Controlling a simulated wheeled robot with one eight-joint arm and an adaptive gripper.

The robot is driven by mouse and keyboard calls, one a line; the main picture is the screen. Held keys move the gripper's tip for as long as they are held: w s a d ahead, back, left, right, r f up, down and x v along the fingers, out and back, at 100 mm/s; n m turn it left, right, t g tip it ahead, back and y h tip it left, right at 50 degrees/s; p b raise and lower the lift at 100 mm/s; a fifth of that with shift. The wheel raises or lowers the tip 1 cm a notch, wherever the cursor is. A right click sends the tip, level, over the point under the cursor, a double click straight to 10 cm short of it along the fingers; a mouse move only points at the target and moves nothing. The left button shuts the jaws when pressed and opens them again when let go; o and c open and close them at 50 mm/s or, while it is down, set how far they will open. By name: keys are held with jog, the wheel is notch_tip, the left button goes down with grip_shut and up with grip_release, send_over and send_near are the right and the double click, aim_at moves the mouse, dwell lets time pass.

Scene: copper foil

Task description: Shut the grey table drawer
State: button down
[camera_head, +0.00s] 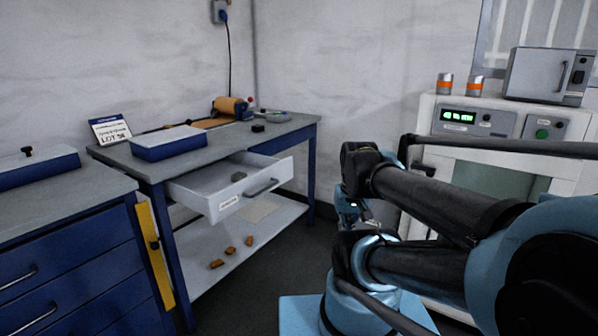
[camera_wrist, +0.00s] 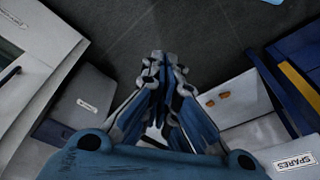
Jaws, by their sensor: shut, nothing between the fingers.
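The grey table drawer (camera_head: 205,183) hangs pulled out from under the grey worktop, in the left middle of the head view. A small dark lump (camera_head: 238,176) lies inside. In the wrist view, a pale panel lettered SPARES (camera_wrist: 285,150) at the lower right looks like the drawer's front. My gripper (camera_head: 368,222) is right of the drawer front, apart from it, partly hidden by my arm. In the wrist view my gripper (camera_wrist: 165,62) is shut and empty.
The blue-legged table (camera_head: 290,126) carries a blue-and-white box (camera_head: 168,142) and an orange roll. Orange-brown pieces (camera_head: 232,250) lie on its lower shelf. A blue drawer cabinet (camera_head: 70,255) stands at left, a white machine (camera_head: 560,150) at right. Dark floor (camera_head: 265,290) is free between.

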jog(key=w+a+r+m+t+y, duration=0.15)
jog(key=w+r+m, duration=0.25)
jog(key=w+m, duration=0.4)
jog(key=w+a+r+m+g+y, duration=0.1)
jog(key=w+a+r+m+y, duration=0.3)
jog(key=w, duration=0.7)
jog(key=m+t+y, duration=0.1)
jog(key=m+t, duration=0.2)
jog(key=m, duration=1)
send_near(291, 175)
notch_tip(291, 175, down, 3)
jog(key=w, duration=0.1)
jog(key=shift+w+a+f, duration=0.2)
jog(key=shift+w+a, duration=0.45)
jog(key=shift+a, duration=0.4)
jog(key=shift+w, duration=0.15)
